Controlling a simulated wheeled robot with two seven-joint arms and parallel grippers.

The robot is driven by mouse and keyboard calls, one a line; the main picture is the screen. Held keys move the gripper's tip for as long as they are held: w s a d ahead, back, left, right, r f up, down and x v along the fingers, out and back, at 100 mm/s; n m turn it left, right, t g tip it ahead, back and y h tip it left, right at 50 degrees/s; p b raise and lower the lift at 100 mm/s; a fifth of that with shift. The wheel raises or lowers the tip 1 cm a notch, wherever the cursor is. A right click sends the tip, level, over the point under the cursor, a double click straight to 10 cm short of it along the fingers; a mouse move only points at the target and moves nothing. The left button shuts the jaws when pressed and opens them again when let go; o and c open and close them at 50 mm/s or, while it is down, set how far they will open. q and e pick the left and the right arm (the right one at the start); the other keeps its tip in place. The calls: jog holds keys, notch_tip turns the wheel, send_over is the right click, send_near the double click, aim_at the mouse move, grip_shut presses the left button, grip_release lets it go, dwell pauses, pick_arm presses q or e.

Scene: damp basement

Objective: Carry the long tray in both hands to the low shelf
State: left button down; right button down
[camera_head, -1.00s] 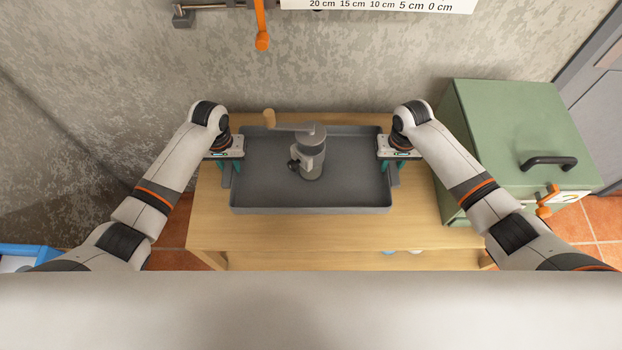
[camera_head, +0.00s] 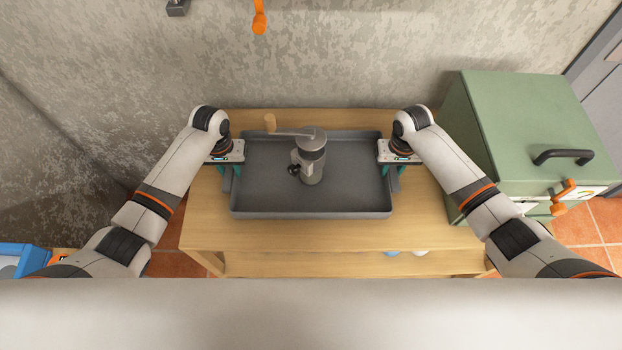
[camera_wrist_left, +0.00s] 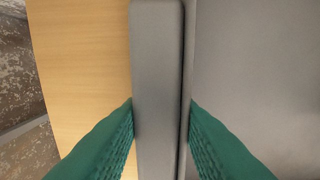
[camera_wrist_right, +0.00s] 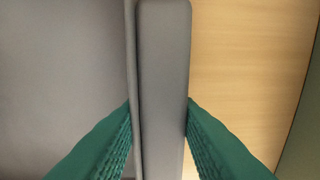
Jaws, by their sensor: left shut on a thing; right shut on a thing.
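The long grey tray (camera_head: 330,200) is in front of me in the head view, over a wooden table. A grey hand grinder (camera_head: 311,160) with a wooden-knobbed crank stands upright in it. My left gripper (camera_head: 227,172) is shut on the tray's left handle; the left wrist view shows its green fingers on both sides of the handle (camera_wrist_left: 157,80). My right gripper (camera_head: 395,172) is shut on the right handle, and the right wrist view shows the same grip on the handle (camera_wrist_right: 163,80). I cannot tell whether the tray touches the tabletop.
The wooden table (camera_head: 300,235) has a lower level, with small objects partly showing there. A green cabinet (camera_head: 530,120) with a black handle stands close at the right. A rough wall (camera_head: 350,60) rises behind. A blue container (camera_head: 22,258) is at the lower left.

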pick_arm(q)
jog(key=c, duration=1.5)
grip_release()
jog(key=shift+a+f, duration=0.15)
pick_arm(e)
jog(key=c, duration=1.5)
grip_release()
jog(key=shift+d+f, duration=0.1)
jog(key=shift+f, duration=0.05)
pick_arm(q)
jog(key=o, duration=0.4)
pick_arm(e)
jog(key=o, duration=0.4)
jog(key=shift+r, duration=0.3)
pick_arm(q)
notch_tip(320, 180, up, 12)
jog(key=shift+r, duration=0.1)
pick_arm(e)
notch_tip(320, 180, up, 12)
jog(key=shift+f, duration=0.25)
